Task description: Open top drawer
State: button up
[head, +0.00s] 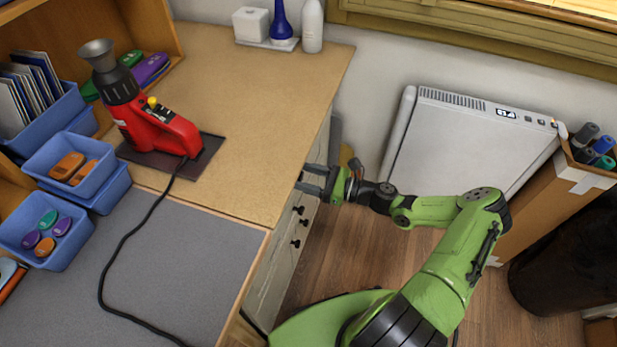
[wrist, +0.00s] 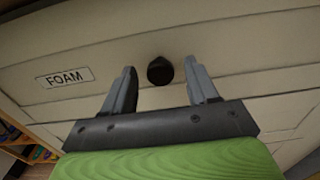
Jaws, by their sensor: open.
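The cabinet with drawers (head: 285,255) stands under the right end of the wooden worktop, its front facing my arm. Several black knobs show on its front in the head view. In the wrist view, a pale drawer front (wrist: 230,38) carries a label reading FOAM (wrist: 64,78) and a round black knob (wrist: 160,71). The drawer looks shut. My gripper (wrist: 162,78) is open, with one grey finger on each side of the knob; I cannot tell whether either touches it. In the head view my gripper (head: 308,179) is at the cabinet front, just below the worktop edge.
A red heat tool (head: 165,128) stands on the worktop (head: 250,110), its black cord running over the grey mat (head: 190,260). Blue bins (head: 75,165) are at left. Wooden floor lies between.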

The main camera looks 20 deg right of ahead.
jog(key=shift+c, duration=0.4)
grip_shut()
jog(key=shift+d, duration=0.15)
